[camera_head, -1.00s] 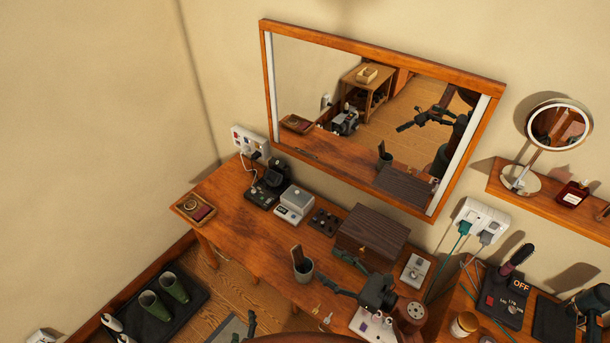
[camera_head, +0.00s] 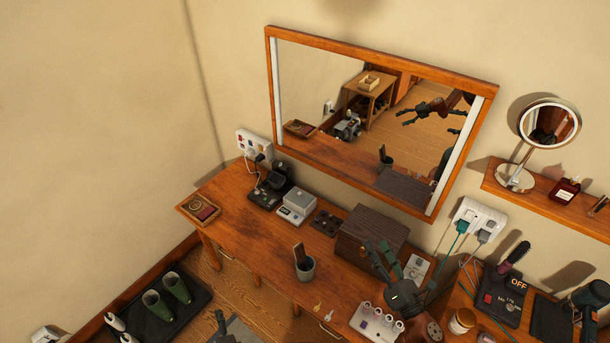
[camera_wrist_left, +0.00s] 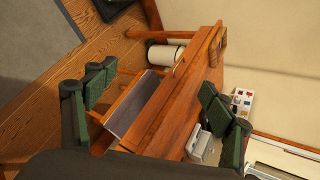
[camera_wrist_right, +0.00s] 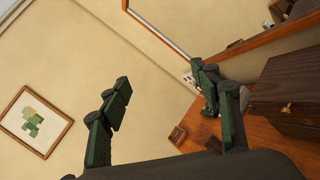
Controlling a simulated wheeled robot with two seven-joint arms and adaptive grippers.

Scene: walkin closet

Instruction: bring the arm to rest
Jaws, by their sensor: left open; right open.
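My right gripper (camera_head: 382,246) is over the right part of the wooden desk (camera_head: 240,228), in front of the dark wooden box (camera_head: 362,232). Its fingers point up and back toward the wall. In the right wrist view its fingers (camera_wrist_right: 160,86) are spread with nothing between them. Most of the left arm is hidden.
A cup (camera_head: 305,268), a holder with white round tops (camera_head: 376,322) and small devices (camera_head: 296,205) stand on the desk. A mirror (camera_head: 350,118) hangs behind. Green boots (camera_head: 157,305) stand on a floor mat at left.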

